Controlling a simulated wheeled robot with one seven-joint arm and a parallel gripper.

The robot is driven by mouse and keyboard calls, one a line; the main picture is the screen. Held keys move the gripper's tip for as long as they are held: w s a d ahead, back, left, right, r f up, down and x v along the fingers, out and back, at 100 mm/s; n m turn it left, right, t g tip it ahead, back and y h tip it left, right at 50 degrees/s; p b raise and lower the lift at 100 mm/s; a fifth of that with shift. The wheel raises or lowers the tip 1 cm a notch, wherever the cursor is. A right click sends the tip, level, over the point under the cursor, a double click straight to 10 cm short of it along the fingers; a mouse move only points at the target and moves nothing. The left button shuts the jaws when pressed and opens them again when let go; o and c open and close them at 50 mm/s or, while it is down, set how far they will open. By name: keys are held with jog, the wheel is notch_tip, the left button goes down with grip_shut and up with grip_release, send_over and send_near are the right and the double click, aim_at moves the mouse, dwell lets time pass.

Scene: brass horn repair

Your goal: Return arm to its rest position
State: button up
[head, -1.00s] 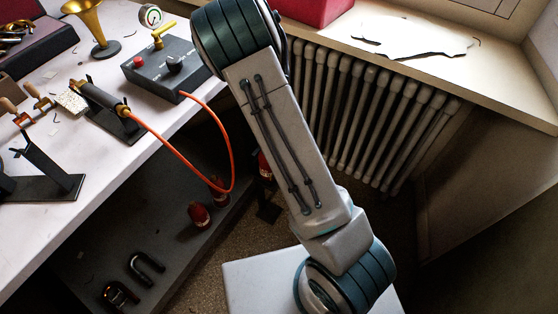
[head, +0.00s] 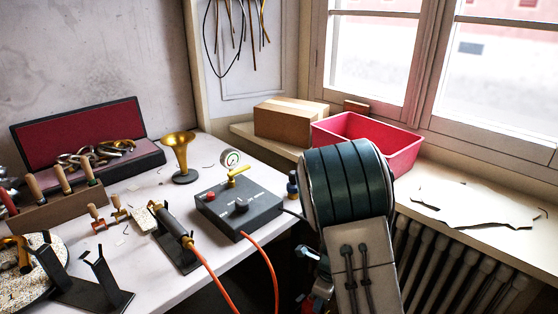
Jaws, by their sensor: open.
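My arm stands in the lower right of the head view, with its dark teal ribbed joint (head: 348,185) at the top and a pale grey link (head: 362,270) running down out of the frame. Small grey and dark parts (head: 320,285) show just left of this link, mostly covered by it. I cannot make out my gripper or its jaws among them. The arm appears apart from the workbench (head: 165,285), to the right of its edge.
A grey control box (head: 240,208) with a gauge, its orange hose, a brass horn bell (head: 180,155) and a red-lined case (head: 85,140) are on the bench. A red bin (head: 368,140) and cardboard box (head: 290,118) stand on the windowsill (head: 425,175), above a radiator (head: 470,265).

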jog(key=s+d+r+n+t+p, duration=0.1)
jog(key=s+r+n+p, duration=0.2)
jog(key=r, duration=0.8)
jog(key=s+r+n+p, duration=0.4)
jog(key=s+r+n, duration=0.4)
jog(key=r+n, duration=0.4)
jog(key=s+d+r+n+t+h+p, duration=0.1)
jog(key=s+r+n+p, duration=0.3)
jog(key=r+n, duration=0.4)
notch_tip(320, 180, up, 4)
jog(key=shift+s+d+f+t, duration=0.15)
jog(key=shift+s+d+t, duration=0.2)
jog(key=shift+s, duration=0.55)
